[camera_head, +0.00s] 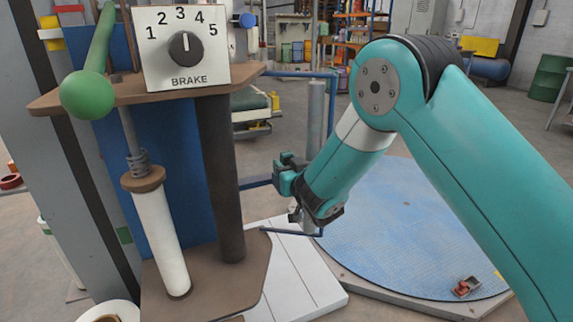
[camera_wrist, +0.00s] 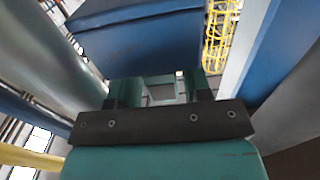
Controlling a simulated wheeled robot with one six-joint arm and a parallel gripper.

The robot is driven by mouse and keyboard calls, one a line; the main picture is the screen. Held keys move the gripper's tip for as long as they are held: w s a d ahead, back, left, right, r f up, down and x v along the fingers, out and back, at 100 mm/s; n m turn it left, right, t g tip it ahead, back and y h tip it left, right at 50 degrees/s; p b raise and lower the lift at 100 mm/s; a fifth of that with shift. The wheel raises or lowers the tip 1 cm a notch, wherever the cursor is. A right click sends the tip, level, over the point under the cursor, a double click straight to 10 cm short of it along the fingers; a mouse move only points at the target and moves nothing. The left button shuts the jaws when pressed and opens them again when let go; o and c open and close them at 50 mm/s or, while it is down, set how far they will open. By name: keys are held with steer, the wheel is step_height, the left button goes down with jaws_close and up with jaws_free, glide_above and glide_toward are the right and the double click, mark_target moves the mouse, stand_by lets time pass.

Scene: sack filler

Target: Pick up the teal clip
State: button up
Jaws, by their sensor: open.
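I cannot make out a teal clip for certain in either view. My gripper (camera_head: 285,174) is at the middle of the head view, beyond the brown roller and near the blue tube frame. Its dark teal parts are small there, so a teal piece beside them would be hard to tell apart. In the wrist view the jaws (camera_wrist: 160,90) stand apart at the picture's middle. A pale, square-framed shape (camera_wrist: 163,88) shows between them. I cannot tell what it is or whether it touches the fingers.
The brake dial panel (camera_head: 183,45), green-knobbed lever (camera_head: 88,93), white roller (camera_head: 162,240) and brown roller (camera_head: 220,180) stand at left. A blue tube frame (camera_head: 333,100) is close to my arm. A red piece (camera_head: 467,286) lies on the blue round platform (camera_head: 400,240), otherwise mostly clear.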

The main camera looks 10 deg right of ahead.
steer(key=shift+c, duration=0.4)
steer(key=c, duration=0.6)
